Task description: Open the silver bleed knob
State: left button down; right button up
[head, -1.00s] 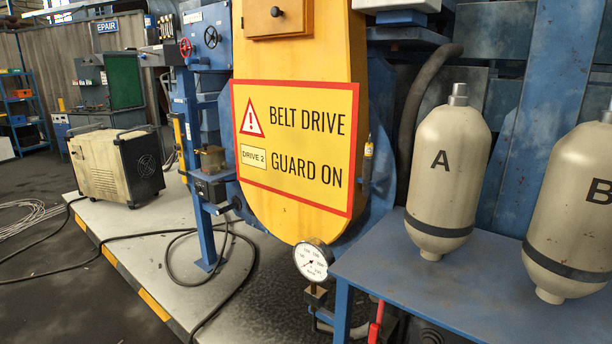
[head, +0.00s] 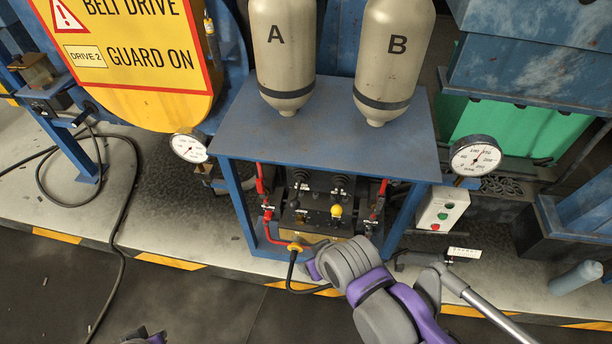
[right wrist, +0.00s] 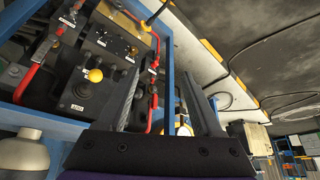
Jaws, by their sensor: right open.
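The silver bleed knob cannot be made out for certain in either current view. The hydraulic panel (head: 318,190) under the blue table carries black knobs, red pipes and a yellow ball knob (head: 336,210). The yellow knob also shows in the right wrist view (right wrist: 95,75). My right gripper (right wrist: 160,76) is open and empty, with its two fingers pointing toward the frame and red pipe at the panel's side. In the head view my right arm reaches to the panel's front, and its fingers are hard to make out. Only a purple bit of my left arm shows at the bottom edge.
The blue table (head: 235,135) bears tanks A (head: 285,60) and B (head: 393,65). Gauges hang at its left (head: 189,146) and right (head: 475,157). A grey button box (head: 441,209) stands right of the panel. A black cable lies on the floor at left.

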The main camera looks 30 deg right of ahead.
aim_at(368, 228)
jog(key=z, duration=1.75)
